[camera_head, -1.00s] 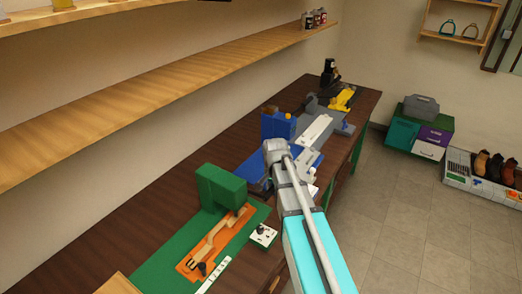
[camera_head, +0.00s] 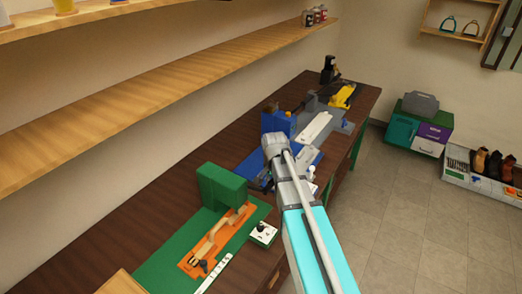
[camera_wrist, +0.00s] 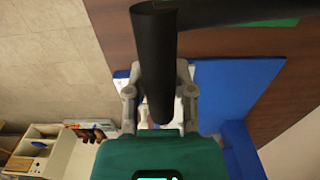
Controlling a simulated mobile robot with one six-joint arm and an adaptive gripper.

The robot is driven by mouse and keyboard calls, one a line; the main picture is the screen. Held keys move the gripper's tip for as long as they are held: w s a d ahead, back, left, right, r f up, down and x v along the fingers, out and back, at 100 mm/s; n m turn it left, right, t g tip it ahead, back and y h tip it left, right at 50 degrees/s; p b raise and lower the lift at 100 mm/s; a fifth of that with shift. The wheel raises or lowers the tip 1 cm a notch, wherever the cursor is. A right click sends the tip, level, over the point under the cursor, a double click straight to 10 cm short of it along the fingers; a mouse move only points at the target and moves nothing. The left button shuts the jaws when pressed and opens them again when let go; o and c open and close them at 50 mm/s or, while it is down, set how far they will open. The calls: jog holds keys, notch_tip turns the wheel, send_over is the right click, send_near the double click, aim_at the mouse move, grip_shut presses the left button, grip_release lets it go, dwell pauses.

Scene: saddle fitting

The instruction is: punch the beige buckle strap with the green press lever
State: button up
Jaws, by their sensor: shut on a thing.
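The green press (camera_head: 222,187) stands on a green base plate at the front of the bench. The beige strap (camera_head: 222,228) lies in an orange holder (camera_head: 242,217) in front of the press, with a small dark part, seemingly its buckle, at its near end. In the wrist view my gripper (camera_wrist: 160,105) is shut on a thick black cylindrical handle, which joins a black bar at the top. Blue surfaces lie below it. In the head view my arm hides the fingers and the handle. I see no clear lever on the green press.
A blue station (camera_head: 277,122) stands farther along the dark bench (camera_head: 130,215), with a grey and yellow one (camera_head: 341,96) beyond. A long wooden shelf (camera_head: 150,105) runs above.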

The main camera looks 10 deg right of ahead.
aim_at(272, 179)
jog(key=shift+o, duration=0.2)
jog(key=shift+s+d+r, duration=0.1)
jog(key=shift+d+r, duration=0.05)
jog(key=shift+r, duration=0.25)
jog(key=shift+r+p, duration=0.1)
jog(key=shift+p, duration=0.2)
jog(key=shift+o, duration=0.2)
jog(key=shift+r+p, duration=0.95)
jog(key=shift+p, duration=0.05)
jog(key=shift+w+a+r, duration=0.15)
jog(key=shift+w+a, duration=0.05)
jog(key=shift+w+a+r+p, duration=0.1)
jog(key=shift+a+r+p, duration=0.05)
jog(key=shift+r+p, duration=0.5)
jog(key=shift+c, duration=0.4)
jog(key=shift+w+a+r+p, duration=0.1)
jog(key=shift+a+r+p, duration=0.05)
jog(key=shift+r+p, duration=0.15)
